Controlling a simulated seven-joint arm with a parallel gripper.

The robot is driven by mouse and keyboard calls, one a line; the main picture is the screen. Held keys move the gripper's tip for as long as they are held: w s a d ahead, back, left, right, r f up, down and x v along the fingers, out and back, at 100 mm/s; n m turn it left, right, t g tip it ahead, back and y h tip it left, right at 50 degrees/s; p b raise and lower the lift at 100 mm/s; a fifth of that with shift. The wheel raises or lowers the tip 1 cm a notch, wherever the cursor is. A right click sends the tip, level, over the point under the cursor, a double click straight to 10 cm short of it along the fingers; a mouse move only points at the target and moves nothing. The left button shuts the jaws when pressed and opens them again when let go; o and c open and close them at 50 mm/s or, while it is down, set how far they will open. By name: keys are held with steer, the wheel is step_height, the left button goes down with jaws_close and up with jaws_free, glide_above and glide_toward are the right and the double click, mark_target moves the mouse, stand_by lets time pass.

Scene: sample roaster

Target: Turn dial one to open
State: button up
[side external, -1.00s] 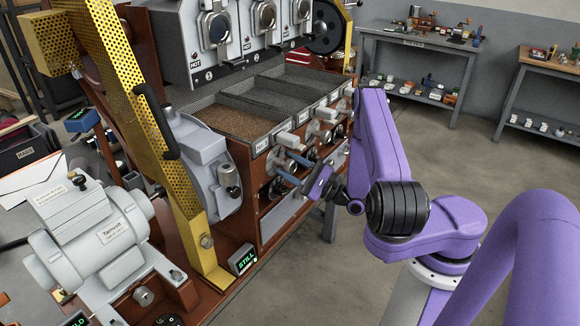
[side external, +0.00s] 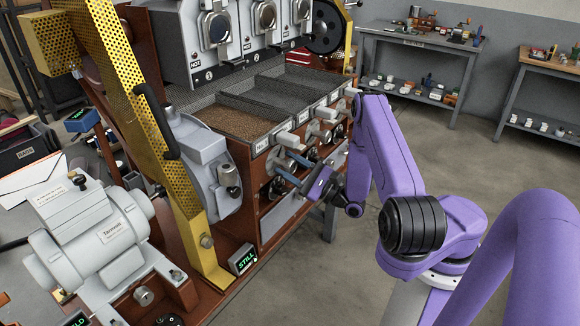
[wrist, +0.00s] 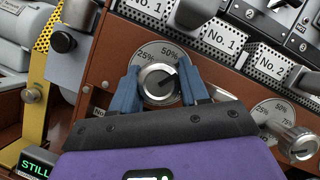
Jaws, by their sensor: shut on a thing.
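A round silver dial (wrist: 157,84) sits on a white scale plate marked 25%, 50% and 75% on the brown roaster front, in the wrist view. A dark mark on its face points toward the upper right. My gripper (wrist: 158,86) has its two blue fingers on either side of this dial, shut on it. In the side external view my gripper (side external: 288,169) reaches the left end of the row of knobs under the trays, and its fingers partly hide the dial. Plates reading "No. 1" (wrist: 220,36) are above it in the wrist view.
A second dial (wrist: 299,141) with its own scale is to the right. A dark knob (wrist: 196,10) is just above the gripped dial. A yellow perforated guard (side external: 160,140) stands to the left, with a small "STILL" display (side external: 243,259) below. Open floor lies to the right.

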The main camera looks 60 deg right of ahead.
steer(key=shift+d, duration=0.2)
steer(key=o, duration=1)
steer(key=shift+a, duration=0.1)
steer(key=shift+v, duration=8.65)
